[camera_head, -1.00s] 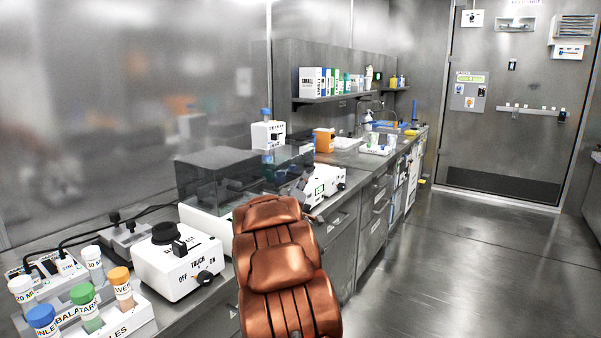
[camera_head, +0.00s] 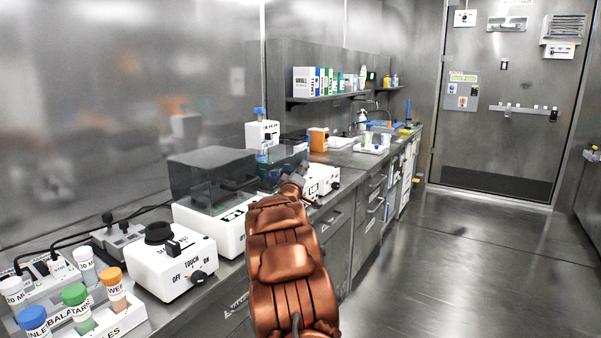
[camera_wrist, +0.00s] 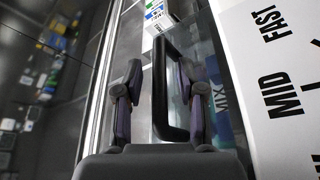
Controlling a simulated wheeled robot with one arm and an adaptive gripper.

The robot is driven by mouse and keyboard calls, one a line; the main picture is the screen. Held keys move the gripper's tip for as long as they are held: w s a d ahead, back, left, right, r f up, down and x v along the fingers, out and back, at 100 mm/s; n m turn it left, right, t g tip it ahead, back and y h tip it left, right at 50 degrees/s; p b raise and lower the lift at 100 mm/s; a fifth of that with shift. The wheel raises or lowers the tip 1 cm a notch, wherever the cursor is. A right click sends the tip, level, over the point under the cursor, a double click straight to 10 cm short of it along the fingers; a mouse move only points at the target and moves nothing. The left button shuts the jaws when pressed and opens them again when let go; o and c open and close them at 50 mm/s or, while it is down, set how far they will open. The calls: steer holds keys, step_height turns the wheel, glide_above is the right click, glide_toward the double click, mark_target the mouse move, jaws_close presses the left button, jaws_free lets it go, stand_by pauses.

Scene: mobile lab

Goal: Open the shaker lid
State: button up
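A black loop handle (camera_wrist: 160,90) stands between the parted fingers of my gripper (camera_wrist: 160,105) in the wrist view. The left finger is clear of the handle; the right finger lies close to its right side, and contact is unclear. Behind the handle is a see-through lid. The white panel (camera_wrist: 275,85) beside it reads FAST and MID. In the head view my gripper (camera_head: 295,184) is at the front of a smoky lid (camera_head: 284,164) beside a white unit with a dark knob (camera_head: 322,178), apparently the shaker. The lid looks closed. My arm partly hides this area.
A larger white machine with a smoky box cover (camera_head: 212,178) stands left of my gripper. A white touch mixer (camera_head: 172,265) and a rack of capped tubes (camera_head: 115,318) are nearer. The floor (camera_head: 440,270) to the right is clear.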

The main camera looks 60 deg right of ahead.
jaws_close()
stand_by(0.4)
stand_by(0.4)
